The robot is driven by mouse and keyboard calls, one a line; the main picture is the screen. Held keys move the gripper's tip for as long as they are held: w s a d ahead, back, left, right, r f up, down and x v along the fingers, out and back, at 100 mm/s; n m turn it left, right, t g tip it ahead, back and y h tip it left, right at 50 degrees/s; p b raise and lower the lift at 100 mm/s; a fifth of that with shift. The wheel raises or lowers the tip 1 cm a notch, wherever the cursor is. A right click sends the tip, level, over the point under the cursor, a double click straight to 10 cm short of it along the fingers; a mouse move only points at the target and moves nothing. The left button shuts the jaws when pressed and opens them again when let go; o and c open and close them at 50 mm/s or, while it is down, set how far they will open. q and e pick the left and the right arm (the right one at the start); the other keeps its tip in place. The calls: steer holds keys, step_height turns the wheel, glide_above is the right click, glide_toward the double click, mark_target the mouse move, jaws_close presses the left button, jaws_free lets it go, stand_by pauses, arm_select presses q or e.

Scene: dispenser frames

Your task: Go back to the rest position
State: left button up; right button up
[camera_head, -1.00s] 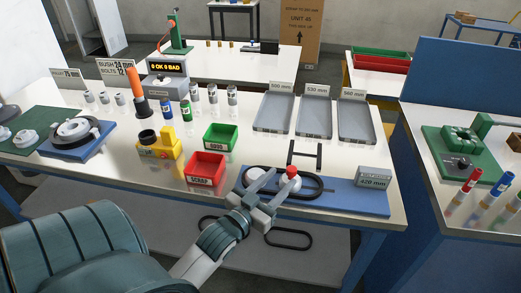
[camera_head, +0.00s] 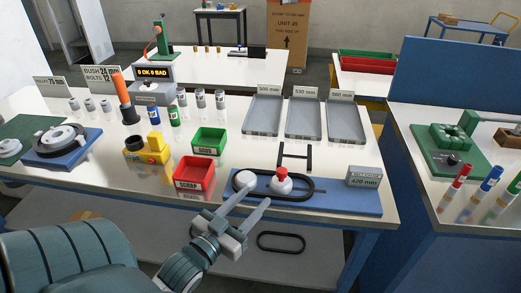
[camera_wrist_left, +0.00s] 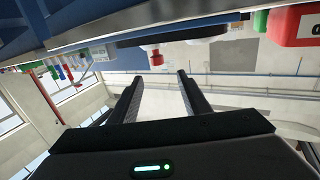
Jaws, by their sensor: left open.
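My left gripper (camera_head: 248,207) is open and empty in front of the table's near edge in the head view. Its two fingers point up toward the blue belt fixture (camera_head: 345,197). A black belt (camera_head: 313,190) lies around a white pulley (camera_head: 245,179) and a red-topped pulley (camera_head: 281,183) on that fixture. The fingers appear apart from the belt. In the left wrist view the gripper's fingers (camera_wrist_left: 157,90) are spread with nothing between them. The red knob (camera_wrist_left: 156,58) shows beyond them. My right gripper is not in view.
A red SCRAP bin (camera_head: 194,172) and a green GOOD bin (camera_head: 209,141) stand left of the fixture. Grey trays (camera_head: 262,112) stand behind it. Another black belt (camera_head: 281,242) lies on the shelf below. A blue partition (camera_head: 455,85) rises at the right.

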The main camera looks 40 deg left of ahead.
arm_select(q)
steer(key=s+d+f+g+h, duration=0.1)
steer(key=s+d+f+g, duration=0.25)
steer(key=f, duration=0.35)
steer(key=s+d+f+g, duration=0.2)
steer(key=d+f+g, duration=0.15)
steer(key=f, duration=0.45)
steer(key=s+d+f+m+g, duration=0.1)
steer(key=s+d+f+g, duration=0.25)
steer(key=s, duration=0.25)
steer(key=s+d+f+m+g, duration=0.2)
steer(key=s+d+f+g, duration=0.15)
steer(key=s, duration=0.25)
steer(key=w+d+f+h, duration=0.1)
steer(key=w+f, duration=0.1)
steer(key=f, duration=0.9)
steer(key=w+f, duration=0.2)
steer(key=f, duration=0.9)
steer(key=s+f, duration=0.4)
steer(key=f, duration=0.5)
steer(key=s+f+t, duration=0.1)
steer(key=s+f, duration=0.3)
steer(key=f, duration=0.5)
steer(key=shift+s+d+f+h, duration=0.2)
steer(key=shift+s+d+h, duration=0.1)
steer(key=shift+d+h, duration=0.1)
